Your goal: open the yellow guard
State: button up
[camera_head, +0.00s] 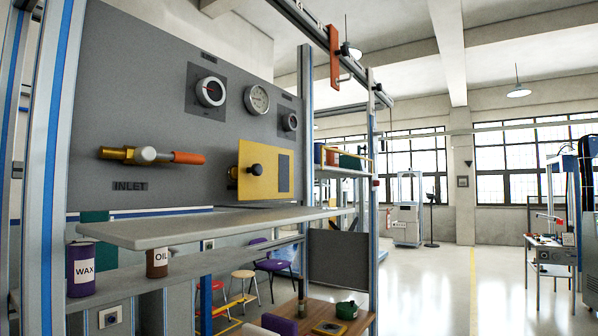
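The yellow guard (268,185) is a flat yellow plate on the grey panel (140,95), right of the middle and below the dials. It has a round black knob (256,170) on its left half and a dark rectangle on its right half. A small dark and brass-coloured part (232,178) shows at its left edge. The plate looks upright and facing outward; I cannot tell how it is hinged or what lies behind it. My gripper is not in view.
A grey shelf (190,229) juts out below the guard. A brass valve with an orange handle (188,158) sticks out to its left. A blue-edged post (306,130) stands just right of it. WAX (82,268) and OIL (157,262) cans stand lower left. Open floor (440,290) lies right.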

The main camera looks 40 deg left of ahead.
aim_at(267, 172)
jog(key=u, duration=0.45)
jog(key=i, duration=0.85)
jog(key=u, duration=0.6)
